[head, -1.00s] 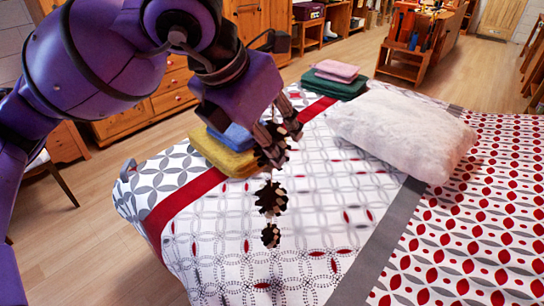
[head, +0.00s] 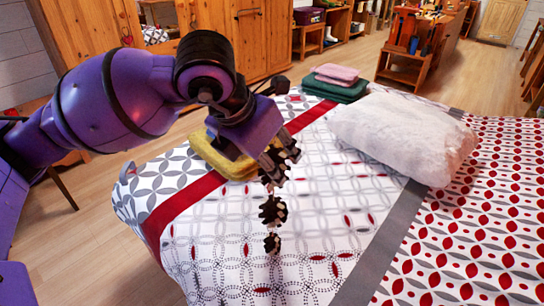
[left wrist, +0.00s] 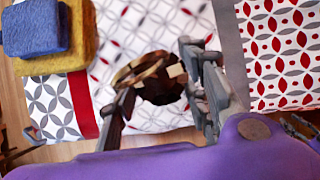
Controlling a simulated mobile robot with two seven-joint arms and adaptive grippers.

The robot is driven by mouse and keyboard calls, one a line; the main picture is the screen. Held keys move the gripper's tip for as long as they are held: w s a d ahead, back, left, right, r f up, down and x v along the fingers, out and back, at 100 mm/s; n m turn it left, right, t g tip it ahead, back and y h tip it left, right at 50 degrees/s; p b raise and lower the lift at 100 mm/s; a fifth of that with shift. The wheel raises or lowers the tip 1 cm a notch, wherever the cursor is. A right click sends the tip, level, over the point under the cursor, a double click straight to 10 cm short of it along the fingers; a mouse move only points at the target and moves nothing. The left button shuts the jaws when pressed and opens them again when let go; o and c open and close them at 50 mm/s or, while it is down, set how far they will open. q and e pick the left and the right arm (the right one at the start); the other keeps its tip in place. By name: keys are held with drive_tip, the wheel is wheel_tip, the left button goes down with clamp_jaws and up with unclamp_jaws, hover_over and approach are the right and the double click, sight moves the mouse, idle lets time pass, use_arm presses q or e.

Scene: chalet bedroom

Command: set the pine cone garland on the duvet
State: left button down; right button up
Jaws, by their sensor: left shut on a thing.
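The pine cone garland (head: 272,210) is a string of dark brown cones with pale bits, hanging down from my left gripper (head: 277,158) over the near part of the bed. My left gripper is shut on its upper end. The lowest cone is close above the patterned duvet (head: 215,265); I cannot tell if it touches. In the left wrist view the garland (left wrist: 160,80) shows as a dark bunch between and beyond the fingers (left wrist: 165,90), with the duvet (left wrist: 145,20) behind. A small grey and purple part at that view's right edge may be my right gripper (left wrist: 298,130).
A yellow folded towel (head: 225,160) lies left of the gripper, with a blue one (left wrist: 35,32) on it. A white pillow (head: 400,135) and a green towel (head: 335,89) under a pink one (head: 336,73) lie farther back. The near middle of the duvet is clear.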

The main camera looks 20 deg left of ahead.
use_arm(q)
drive_tip(key=c, duration=1)
unclamp_jaws()
drive_tip(key=shift+f, duration=0.1)
drive_tip(key=shift+r, duration=0.3)
drive_tip(key=p+v, duration=0.1)
drive_tip(key=v, duration=1.1)
drive_tip(key=shift+f, duration=0.1)
